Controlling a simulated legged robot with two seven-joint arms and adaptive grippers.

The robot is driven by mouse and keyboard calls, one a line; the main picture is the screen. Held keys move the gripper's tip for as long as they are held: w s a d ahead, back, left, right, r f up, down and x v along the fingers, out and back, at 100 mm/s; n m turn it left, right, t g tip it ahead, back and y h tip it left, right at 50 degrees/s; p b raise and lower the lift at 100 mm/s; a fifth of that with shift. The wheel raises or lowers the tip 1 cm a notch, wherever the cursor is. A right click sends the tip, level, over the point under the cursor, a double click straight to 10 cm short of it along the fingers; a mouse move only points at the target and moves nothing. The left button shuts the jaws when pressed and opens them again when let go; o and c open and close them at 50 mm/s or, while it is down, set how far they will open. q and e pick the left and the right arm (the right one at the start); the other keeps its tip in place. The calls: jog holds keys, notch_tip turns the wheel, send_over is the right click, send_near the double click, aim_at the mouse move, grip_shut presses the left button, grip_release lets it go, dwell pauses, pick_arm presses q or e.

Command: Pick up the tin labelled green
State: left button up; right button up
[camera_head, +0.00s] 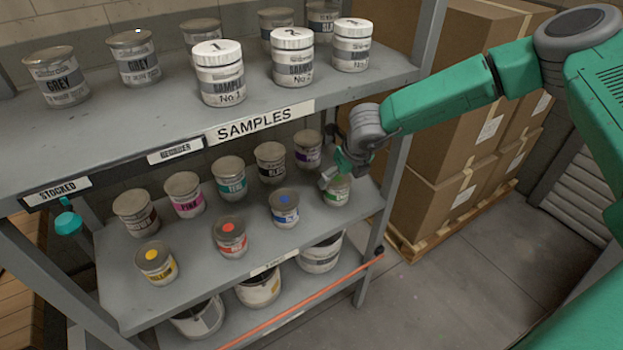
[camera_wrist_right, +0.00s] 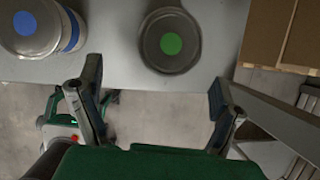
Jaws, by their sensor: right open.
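The green tin (camera_head: 338,192) stands at the right end of the front row on the middle shelf. Its lid with a green dot (camera_wrist_right: 171,43) shows from above in the right wrist view. My right gripper (camera_head: 337,170) is open and empty, just above and over this tin in the head view, hiding part of its top. In the right wrist view its two spread fingers (camera_wrist_right: 154,78) lie left and right of the tin, short of the lid. No contact with the tin is visible. My left gripper is not recognisable in either view.
The blue-dot tin (camera_head: 284,206) stands left of the green tin; the purple-label tin (camera_head: 308,150) is behind it. The upper shelf (camera_head: 330,92) overhangs the row. A rack post (camera_head: 392,185) is close on the right, with cardboard boxes (camera_head: 440,130) beyond.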

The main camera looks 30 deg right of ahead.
aim_at(341, 180)
jog(key=shift+w+d+m, duration=0.3)
jog(key=shift+w, duration=0.25)
jog(key=shift+w+d+f, duration=0.1)
jog(key=shift+w+f, duration=0.1)
jog(key=shift+f, duration=0.05)
jog(key=x, duration=0.6)
jog(key=shift+d+f, duration=0.15)
jog(key=shift+f, duration=0.05)
jog(key=shift+w+a, duration=0.1)
jog(key=shift+a, duration=0.2)
jog(key=shift+d, duration=0.15)
jog(key=c, duration=1.1)
jog(key=shift+d, duration=0.15)
jog(key=shift+c, duration=1.2)
jog(key=shift+d+f, duration=0.1)
jog(key=shift+d, duration=0.05)
